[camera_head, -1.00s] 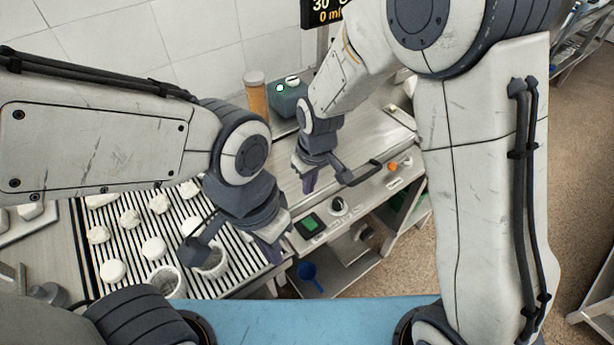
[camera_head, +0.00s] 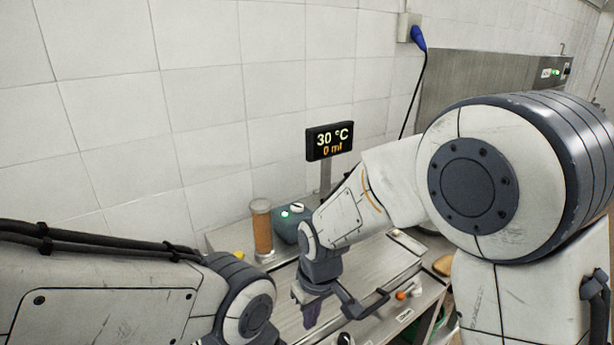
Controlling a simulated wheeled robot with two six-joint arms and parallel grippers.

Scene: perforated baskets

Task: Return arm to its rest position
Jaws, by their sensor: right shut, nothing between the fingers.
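My right arm comes in from the right and bends down over the steel counter (camera_head: 375,262). Its gripper (camera_head: 330,312) hangs above the counter's front part, pointing down, shut and with nothing in it. My left arm reaches in at the lower left. Its wrist joint shows at the bottom edge, but its gripper is below the picture.
A display (camera_head: 330,141) reading 30 °C and 0 ml stands on a post behind the counter. An orange-brown cylinder (camera_head: 262,232) and a teal box (camera_head: 290,224) stand at the counter's back. A blue-ended black cable (camera_head: 416,75) hangs on the tiled wall.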

